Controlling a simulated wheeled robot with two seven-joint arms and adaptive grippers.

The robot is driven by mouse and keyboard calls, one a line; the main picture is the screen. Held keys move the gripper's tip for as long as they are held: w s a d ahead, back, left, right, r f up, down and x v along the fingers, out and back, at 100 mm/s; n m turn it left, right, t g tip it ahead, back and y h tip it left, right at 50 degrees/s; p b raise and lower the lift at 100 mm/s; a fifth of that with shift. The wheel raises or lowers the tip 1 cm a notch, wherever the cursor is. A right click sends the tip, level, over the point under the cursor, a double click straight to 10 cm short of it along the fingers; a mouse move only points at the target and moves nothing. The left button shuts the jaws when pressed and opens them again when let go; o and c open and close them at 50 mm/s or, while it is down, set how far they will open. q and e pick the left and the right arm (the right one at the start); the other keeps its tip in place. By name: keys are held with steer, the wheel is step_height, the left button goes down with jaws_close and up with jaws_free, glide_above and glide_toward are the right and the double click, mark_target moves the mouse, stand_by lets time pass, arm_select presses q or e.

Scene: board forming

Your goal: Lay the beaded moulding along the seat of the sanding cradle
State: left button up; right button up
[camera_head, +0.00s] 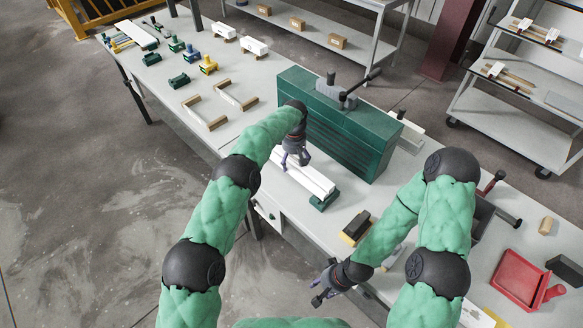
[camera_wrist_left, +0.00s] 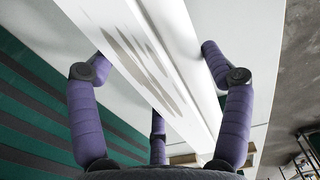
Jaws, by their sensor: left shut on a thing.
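The beaded moulding (camera_wrist_left: 168,70) is a long white strip running lengthwise between the fingers of my left gripper in the left wrist view. My left gripper (camera_head: 296,160) is shut on it. In the head view, long white lengths (camera_head: 312,180) lie side by side below this gripper, and I cannot tell the moulding from the seat there. The sanding cradle (camera_head: 323,201) shows a dark green end block under their near end. Whether the moulding touches the seat is unclear. My right gripper (camera_head: 321,290) looks open and empty, near the table's front edge.
A large green tool chest (camera_head: 338,128) with a vice-like tool on top stands just behind the white lengths. Wooden brackets (camera_head: 208,110) and several small clamps lie further left. A black-and-yellow block (camera_head: 356,226) and a red tray (camera_head: 519,277) are to the right.

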arm_select(q)
steer(key=shift+f, duration=0.1)
steer(key=o, duration=1.6)
steer(key=shift+o, duration=0.2)
steer(key=shift+f, duration=0.2)
step_height(320, 180, up, 12)
steer(key=shift+r, duration=0.15)
